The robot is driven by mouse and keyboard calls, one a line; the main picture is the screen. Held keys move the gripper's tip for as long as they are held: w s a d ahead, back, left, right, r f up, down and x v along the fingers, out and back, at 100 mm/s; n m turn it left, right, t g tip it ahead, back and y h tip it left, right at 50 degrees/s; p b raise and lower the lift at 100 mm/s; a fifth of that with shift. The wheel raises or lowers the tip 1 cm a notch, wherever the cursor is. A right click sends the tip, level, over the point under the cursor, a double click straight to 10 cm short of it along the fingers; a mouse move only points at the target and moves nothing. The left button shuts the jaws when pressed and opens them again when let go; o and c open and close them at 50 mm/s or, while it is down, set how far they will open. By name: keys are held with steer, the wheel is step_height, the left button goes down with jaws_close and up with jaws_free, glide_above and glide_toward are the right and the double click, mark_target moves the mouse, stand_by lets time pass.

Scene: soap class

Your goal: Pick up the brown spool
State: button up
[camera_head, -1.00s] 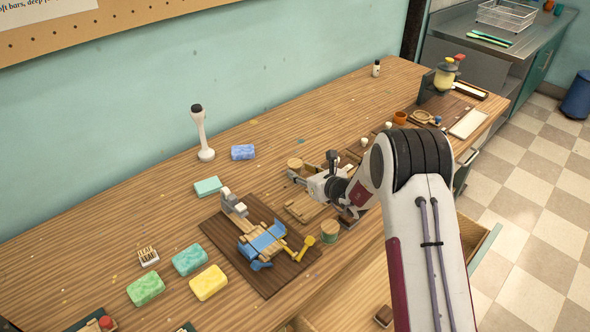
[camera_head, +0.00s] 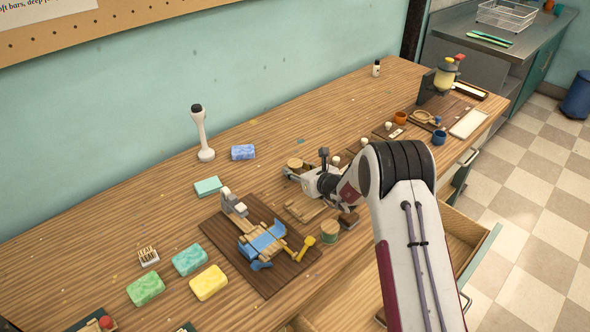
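A round spool with a tan wooden top (camera_head: 295,163) stands on the table near the middle. Its side is mostly hidden by my gripper, so I cannot make out its colour. My gripper (camera_head: 289,172) is low over the table, right at the near side of this spool. Whether its fingers are around the spool or beside it, and whether they are open or shut, is too small and hidden to tell. A second spool (camera_head: 330,232), with a tan top and a greenish side, stands upright near the table's front edge, apart from my gripper.
A dark board (camera_head: 278,277) with a blue and wooden device lies left of the second spool. A wooden slatted piece (camera_head: 304,208) lies below my gripper. Coloured soap bars, such as the yellow one (camera_head: 208,282), lie at left. An open drawer (camera_head: 466,243) is at right.

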steer(key=shift+w+a+f, duration=0.2)
steer(key=shift+w+a, duration=0.1)
steer(key=shift+w, duration=0.15)
steer(key=c, duration=0.9)
